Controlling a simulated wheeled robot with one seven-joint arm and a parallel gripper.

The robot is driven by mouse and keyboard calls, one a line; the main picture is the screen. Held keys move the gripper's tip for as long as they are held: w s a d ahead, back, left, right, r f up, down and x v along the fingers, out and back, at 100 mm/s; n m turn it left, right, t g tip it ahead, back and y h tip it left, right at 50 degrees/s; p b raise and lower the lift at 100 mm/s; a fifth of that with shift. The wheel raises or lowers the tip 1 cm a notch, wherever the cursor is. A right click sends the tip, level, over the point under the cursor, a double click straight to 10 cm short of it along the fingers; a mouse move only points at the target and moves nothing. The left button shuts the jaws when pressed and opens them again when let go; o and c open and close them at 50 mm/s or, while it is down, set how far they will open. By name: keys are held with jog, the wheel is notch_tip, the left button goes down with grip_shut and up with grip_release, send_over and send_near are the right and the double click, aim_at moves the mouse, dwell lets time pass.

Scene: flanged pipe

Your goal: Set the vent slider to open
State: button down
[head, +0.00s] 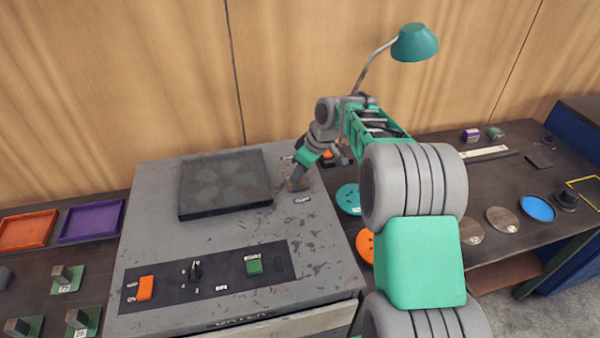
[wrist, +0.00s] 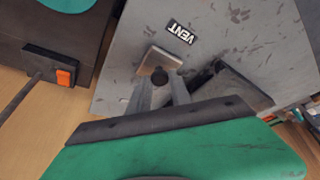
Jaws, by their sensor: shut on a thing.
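My gripper (wrist: 160,92) is shut on the knob, one finger on each side. In the head view my gripper (head: 297,183) reaches down to the machine's top at its back right, and the knob is hidden there.
A dark raised plate (head: 225,184) lies left of my gripper. The front panel has an orange switch (head: 146,288), a black knob (head: 196,271) and a green button (head: 254,265). A lamp (head: 414,43) stands behind my arm. Trays (head: 92,221) and discs (head: 471,231) lie on side tables.

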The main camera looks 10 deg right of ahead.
jog(key=w+p, duration=0.2)
jog(key=w, duration=0.5)
jog(key=shift+w+r, duration=0.15)
jog(key=shift+w, duration=0.25)
jog(key=c, duration=1.2)
grip_release()
jog(key=shift+w, duration=0.15)
jog(key=shift+o, duration=0.2)
jog(key=b+v, duration=0.1)
jog(key=v, duration=0.6)
jog(key=shift+r, duration=0.25)
jog(key=shift+s+d, duration=0.15)
jog(key=shift+s, duration=0.1)
